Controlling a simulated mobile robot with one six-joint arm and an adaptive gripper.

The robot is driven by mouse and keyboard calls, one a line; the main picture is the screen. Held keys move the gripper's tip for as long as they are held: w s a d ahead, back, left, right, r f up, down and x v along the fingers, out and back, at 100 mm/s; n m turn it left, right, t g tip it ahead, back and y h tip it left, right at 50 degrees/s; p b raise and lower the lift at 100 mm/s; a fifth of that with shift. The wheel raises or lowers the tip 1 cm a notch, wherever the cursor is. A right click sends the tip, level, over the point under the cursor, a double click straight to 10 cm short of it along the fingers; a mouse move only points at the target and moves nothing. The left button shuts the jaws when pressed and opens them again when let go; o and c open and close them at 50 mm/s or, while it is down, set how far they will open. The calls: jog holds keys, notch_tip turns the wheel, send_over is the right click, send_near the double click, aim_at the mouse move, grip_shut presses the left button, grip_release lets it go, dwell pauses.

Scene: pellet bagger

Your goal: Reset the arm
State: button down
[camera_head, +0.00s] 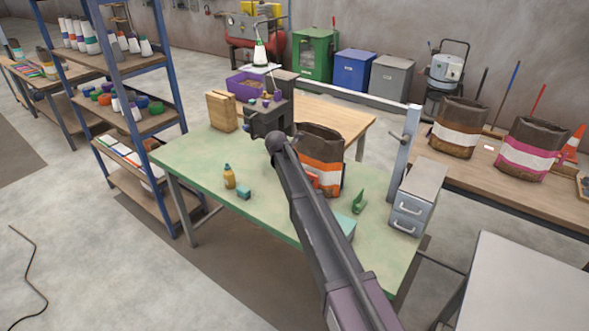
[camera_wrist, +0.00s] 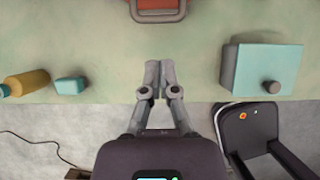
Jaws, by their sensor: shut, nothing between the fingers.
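My gripper (camera_wrist: 158,75) shows in the wrist view with its two grey fingers together and nothing between them. It is over the green tabletop near the table's edge. In the head view my dark arm reaches up from the lower right across the green table (camera_head: 190,155); I cannot make out the gripper's fingers there.
A brown bag with an orange band (camera_head: 322,145) stands on the table behind my arm. A teal box (camera_wrist: 280,60) lies to the gripper's right. A yellow bottle (camera_wrist: 28,82) and a small teal block (camera_wrist: 70,86) are to its left. Grey drawers (camera_head: 412,208) stand at the right.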

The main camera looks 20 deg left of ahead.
dwell(0.4)
jog(key=s+d+f+m+g, duration=0.1)
jog(key=s+d+m, duration=0.35)
jog(key=d, duration=0.55)
jog(key=s+d+m+g, duration=0.1)
jog(key=s+d+m, duration=0.4)
jog(key=d, duration=0.5)
jog(key=s+d+f+m+g, duration=0.1)
jog(key=s+d+m, duration=0.2)
jog(key=d+m, duration=0.5)
jog(key=s+d+m+g+y, duration=0.1)
jog(key=s+d+m+g, duration=0.1)
jog(key=s+d+m, duration=1.3)
jog(key=s+d, duration=0.3)
jog(key=s, duration=0.1)
jog(key=shift+s+f+g+y, duration=0.15)
jog(key=shift+s+g+y, duration=0.05)
jog(key=shift+g+y, duration=0.1)
